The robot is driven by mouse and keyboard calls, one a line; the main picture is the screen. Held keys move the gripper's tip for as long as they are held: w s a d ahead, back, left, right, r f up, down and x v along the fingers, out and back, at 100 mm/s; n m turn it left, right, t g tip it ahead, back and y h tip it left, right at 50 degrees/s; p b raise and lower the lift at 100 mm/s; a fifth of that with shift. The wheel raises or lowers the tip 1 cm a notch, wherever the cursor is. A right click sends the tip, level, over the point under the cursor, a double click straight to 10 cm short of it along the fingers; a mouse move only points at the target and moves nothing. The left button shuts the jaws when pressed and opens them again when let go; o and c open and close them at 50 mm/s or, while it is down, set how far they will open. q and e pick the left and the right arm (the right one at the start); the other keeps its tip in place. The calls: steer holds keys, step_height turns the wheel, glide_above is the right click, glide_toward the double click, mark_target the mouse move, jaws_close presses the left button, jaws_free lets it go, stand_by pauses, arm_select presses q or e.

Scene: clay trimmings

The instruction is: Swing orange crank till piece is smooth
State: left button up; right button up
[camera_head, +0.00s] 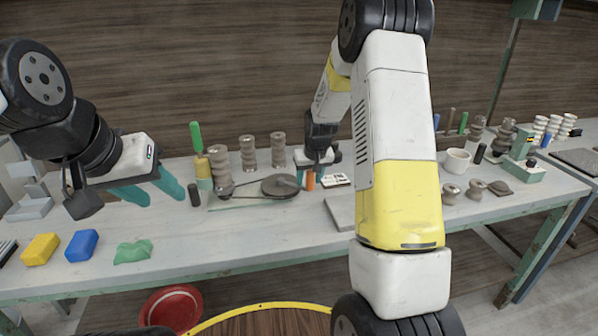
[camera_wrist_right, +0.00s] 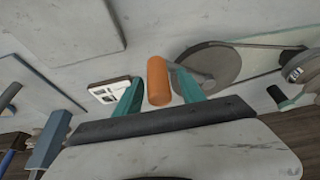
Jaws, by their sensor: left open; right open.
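The orange crank handle (camera_head: 310,181) is a short upright cylinder at the right side of a dark grey wheel (camera_head: 281,187). My right gripper (camera_head: 311,175) is over it. In the right wrist view the orange handle (camera_wrist_right: 157,80) stands between the two teal fingers of my right gripper (camera_wrist_right: 158,92), which are open with a gap on each side. A belt runs from the wheel (camera_wrist_right: 212,65) to a small turntable with a greyish-brown piece (camera_head: 224,190) at its left. The piece's surface is too small to judge. My left gripper (camera_head: 152,194) is open and empty above the table's left part.
Tall stacked clay pieces (camera_head: 248,152) stand behind the wheel, beside a green-handled tool (camera_head: 197,138). A yellow block (camera_head: 41,249), blue block (camera_head: 82,245) and green lump (camera_head: 133,251) lie at the front left. A white-framed card (camera_head: 338,180) lies right of the handle. The front middle is clear.

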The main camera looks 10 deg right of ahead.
jaws_close()
stand_by(1.4)
